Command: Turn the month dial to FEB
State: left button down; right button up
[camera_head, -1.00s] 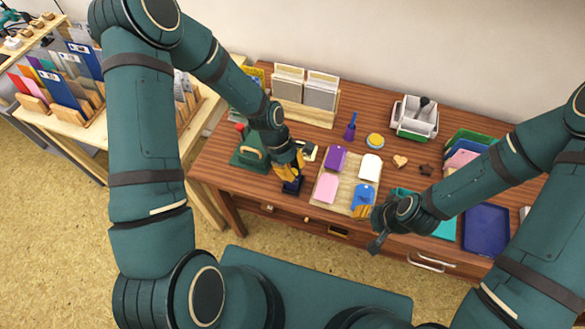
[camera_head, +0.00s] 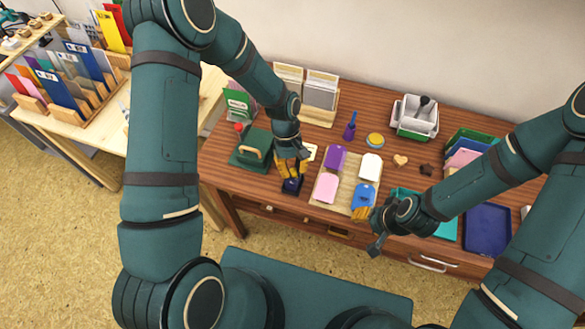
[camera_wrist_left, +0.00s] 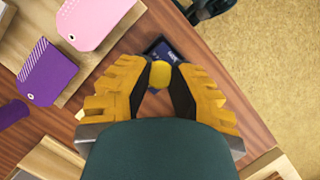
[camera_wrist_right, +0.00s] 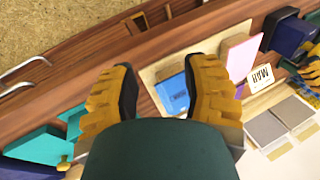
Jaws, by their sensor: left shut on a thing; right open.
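A dark blue device (camera_head: 292,187) stands near the table's front edge, left of the mat, and shows in the left wrist view (camera_wrist_left: 170,50). A yellow knob (camera_wrist_left: 160,74) on it sits between the fingertips of my left gripper (camera_head: 291,168), which is shut on it. The month lettering on the device is too small or hidden to read. A small white card (camera_head: 312,152) lies behind the device; its print shows in the right wrist view (camera_wrist_right: 260,78) but I cannot read it surely. My right gripper (camera_wrist_right: 160,78) is open and empty near the blue tag.
A beige mat (camera_head: 347,187) holds purple (camera_head: 336,157), white (camera_head: 370,167), pink (camera_head: 326,188) and blue (camera_head: 364,197) tag-shaped pads. A green box with a handle (camera_head: 252,150) stands left of the device. A dark blue tray (camera_head: 487,229) lies at the right.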

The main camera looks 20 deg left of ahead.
pick_arm(q)
jog(key=shift+f+m+g+y+b, duration=0.1)
jog(key=shift+m+g+y+b, duration=0.45)
jog(key=shift+m, duration=1.65)
jog(key=shift+y, duration=0.25)
jog(key=c, duration=0.7)
grip_release()
jog(key=shift+c, duration=0.2)
jog(key=shift+t+p, duration=0.25)
jog(key=shift+p, duration=0.05)
jog(key=v, duration=1.2)
